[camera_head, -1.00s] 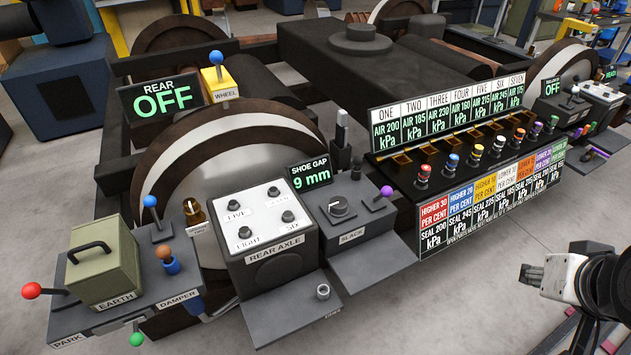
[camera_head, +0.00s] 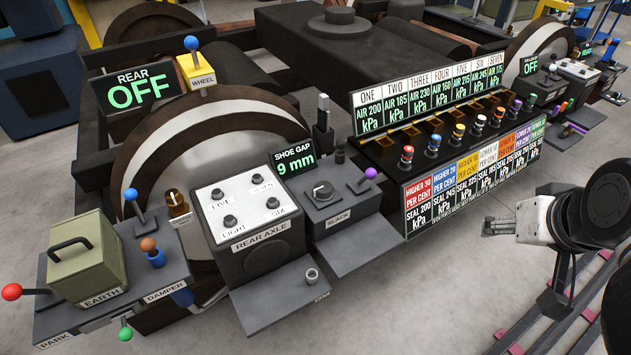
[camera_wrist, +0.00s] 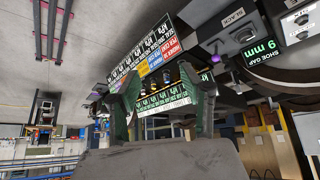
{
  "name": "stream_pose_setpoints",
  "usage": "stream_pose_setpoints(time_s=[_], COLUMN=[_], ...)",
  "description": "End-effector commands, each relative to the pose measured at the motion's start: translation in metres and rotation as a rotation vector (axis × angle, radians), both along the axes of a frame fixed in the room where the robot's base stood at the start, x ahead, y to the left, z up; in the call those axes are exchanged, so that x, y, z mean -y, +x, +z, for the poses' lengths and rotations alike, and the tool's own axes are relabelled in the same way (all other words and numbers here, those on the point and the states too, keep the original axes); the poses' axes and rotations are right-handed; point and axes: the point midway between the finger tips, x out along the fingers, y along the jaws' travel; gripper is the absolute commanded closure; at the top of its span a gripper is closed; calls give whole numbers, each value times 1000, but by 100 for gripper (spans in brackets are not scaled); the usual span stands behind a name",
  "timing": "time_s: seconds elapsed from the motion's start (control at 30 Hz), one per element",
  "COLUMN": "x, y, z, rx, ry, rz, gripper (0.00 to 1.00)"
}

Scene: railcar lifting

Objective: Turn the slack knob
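In the wrist view the knob (camera_wrist: 243,33) shows at the upper right, upside down. My gripper (camera_head: 494,228) is to the right of the knob in the head view, well apart from it. In the wrist view its two fingers (camera_wrist: 160,88) are spread, with nothing seen between them.
The REAR AXLE box (camera_head: 247,212) with several small knobs stands left of the slack box. Right of it is the seal panel (camera_head: 418,209) with several coloured valves and raised displays. A green EARTH box (camera_head: 87,255) is at far left. Open floor (camera_head: 420,300) lies in front.

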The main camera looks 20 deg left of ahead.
Motion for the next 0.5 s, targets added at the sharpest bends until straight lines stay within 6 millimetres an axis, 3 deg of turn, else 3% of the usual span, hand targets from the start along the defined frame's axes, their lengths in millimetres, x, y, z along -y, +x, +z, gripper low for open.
stream_pose_setpoints(time_s=[0.03, 0.13, 0.5], x=[-7, -21, -85], y=[12, 34, 117], z=[2, 5, 0], rx=[-11, -37, -116], ry=[-7, -28, -86], rz=[40, 130, 476], gripper=[51, 37, 36])
